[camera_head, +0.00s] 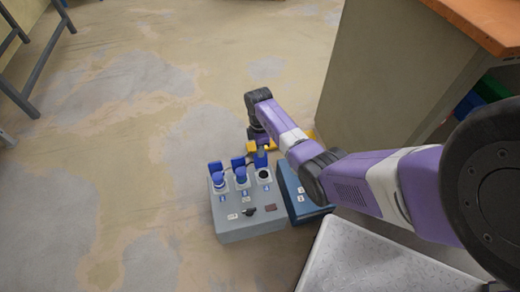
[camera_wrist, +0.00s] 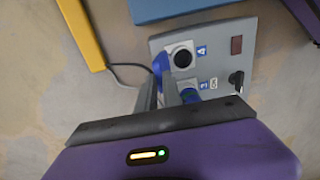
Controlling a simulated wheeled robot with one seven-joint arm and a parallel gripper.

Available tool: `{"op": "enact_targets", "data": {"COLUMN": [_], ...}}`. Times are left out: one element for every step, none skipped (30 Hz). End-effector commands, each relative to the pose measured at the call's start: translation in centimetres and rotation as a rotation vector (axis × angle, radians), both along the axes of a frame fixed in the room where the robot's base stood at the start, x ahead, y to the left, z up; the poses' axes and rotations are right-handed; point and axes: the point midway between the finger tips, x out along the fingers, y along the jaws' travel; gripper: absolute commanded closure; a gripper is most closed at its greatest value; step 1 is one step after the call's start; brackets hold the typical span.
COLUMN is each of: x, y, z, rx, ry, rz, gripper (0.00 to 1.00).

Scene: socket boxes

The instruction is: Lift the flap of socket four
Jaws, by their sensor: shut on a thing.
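The grey socket box (camera_head: 250,229) stands on the floor, with a row of sockets. Socket four (camera_wrist: 182,57), labelled 4, shows its dark round opening uncovered; in the head view it is the rightmost socket (camera_head: 264,176). Its blue flap (camera_wrist: 160,64) stands raised beside the opening. My gripper (camera_wrist: 164,88) is shut on this flap; the fingers partly hide it. In the head view my gripper comes down from above behind the box, and its fingertips are hard to make out. Socket three (camera_wrist: 190,95), next to it, is blue and partly hidden by the fingers.
A dark blue box (camera_head: 300,194) stands right of the grey box, close to it. A yellow piece (camera_wrist: 82,34) and a black cable (camera_wrist: 128,66) lie behind the box. A pale speckled surface (camera_head: 370,260) is at the front right.

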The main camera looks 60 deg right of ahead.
Motion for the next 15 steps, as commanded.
{"op": "enact_targets", "data": {"x": [0.0, 0.0, 0.0, 0.0, -0.1, -0.1, -0.2, -0.3, -0.4, -0.5, -0.7, -0.8, -0.9, -1.0, -1.2], "y": [0.0, 0.0, 0.0, 0.1, 0.1, 0.2, 0.3, 0.4, 0.6, 0.7, 0.8, 1.0, 1.2, 1.3, 1.5], "z": [0.0, 0.0, 0.0, 0.1, 0.1, 0.3, 0.3, 0.4, 0.5, 0.6, 0.6, 0.7, 0.7, 0.7, 0.7], "rx": [0.0, 0.0, -0.001, -0.002, -0.005, -0.011, -0.016, -0.023, -0.035, -0.046, -0.055, -0.07, -0.082, -0.094, -0.11], "ry": [0.0, 0.0, -0.001, -0.002, -0.005, -0.011, -0.015, -0.023, -0.033, -0.042, -0.051, -0.065, -0.075, -0.086, -0.101], "rz": [0.0, 0.0, 0.0, 0.0, 0.0, 0.0, 0.0, 0.0, 0.0, 0.0, 0.0, 0.0, 0.0, 0.0, 0.0], "gripper": [1.0, 1.0, 1.0, 1.0, 1.0, 1.0, 1.0, 1.0, 1.0, 1.0, 1.0, 1.0, 1.0, 1.0, 1.0]}}
